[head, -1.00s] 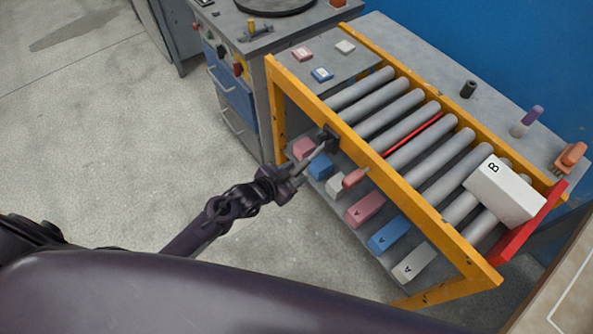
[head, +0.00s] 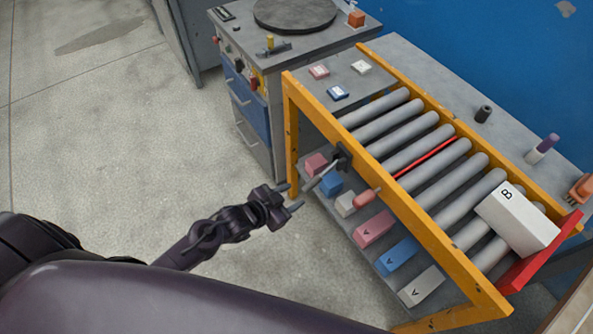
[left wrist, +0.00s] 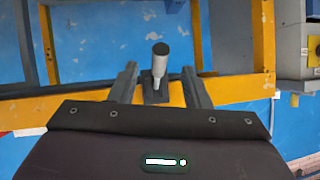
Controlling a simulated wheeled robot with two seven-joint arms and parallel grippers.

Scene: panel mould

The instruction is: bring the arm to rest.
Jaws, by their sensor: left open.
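My left gripper (head: 291,197) is open and empty. It is off the near side of the roller stand, its fingers pointing at a lever on the yellow rail. The lever has a black bracket (head: 343,157) and a grey handle (head: 321,179) that slopes down toward my gripper. In the left wrist view the handle (left wrist: 160,62), with its dark tip, shows between the two open fingers. In the head view the fingertips look a little apart from it. My right gripper is not in view.
The yellow-framed roller stand (head: 426,229) carries a white block marked B (head: 517,218) against a red stop (head: 541,252). A red knob (head: 366,199) is beside the lever. Several coloured blocks lie on the lower shelf. A grey cabinet (head: 262,135) stands behind. The floor at left is clear.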

